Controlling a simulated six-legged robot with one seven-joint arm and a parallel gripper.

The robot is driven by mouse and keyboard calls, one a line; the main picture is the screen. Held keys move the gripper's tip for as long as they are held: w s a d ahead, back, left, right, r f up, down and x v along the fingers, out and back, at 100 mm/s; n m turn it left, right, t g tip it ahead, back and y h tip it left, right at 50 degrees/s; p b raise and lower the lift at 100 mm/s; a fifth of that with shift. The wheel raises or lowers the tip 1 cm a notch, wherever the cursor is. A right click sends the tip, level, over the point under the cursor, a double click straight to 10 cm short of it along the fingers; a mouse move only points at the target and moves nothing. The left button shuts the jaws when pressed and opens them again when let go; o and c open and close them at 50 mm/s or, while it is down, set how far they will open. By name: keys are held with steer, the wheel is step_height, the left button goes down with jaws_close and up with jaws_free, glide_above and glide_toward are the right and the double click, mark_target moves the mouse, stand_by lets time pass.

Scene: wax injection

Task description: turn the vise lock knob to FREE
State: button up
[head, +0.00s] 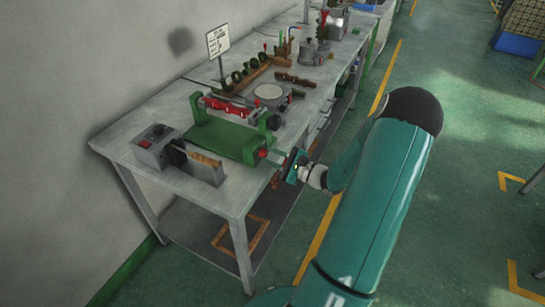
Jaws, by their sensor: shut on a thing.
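The green vise (217,138) sits on the near part of the grey workbench, with a red clamped piece (225,105) across its far side. The small red lock knob (262,153) sticks out from the vise's right side, over the bench's front edge. My gripper (271,156) reaches in from the right at the knob's height and is shut on it. The fingers are small here and partly cover the knob. Its pointer and any FREE marking cannot be read.
A grey control box (155,145) with a red button and a holder with a wooden block (205,162) stand left of the vise. A sign (217,41) and other tools stand farther back. The green floor (460,180) at right is open.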

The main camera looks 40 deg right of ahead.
steer(key=n, duration=0.4)
steer(key=shift+n, duration=0.3)
steer(key=shift+n+y, duration=0.4)
steer(key=shift+n, duration=1.4)
steer(key=o, duration=1)
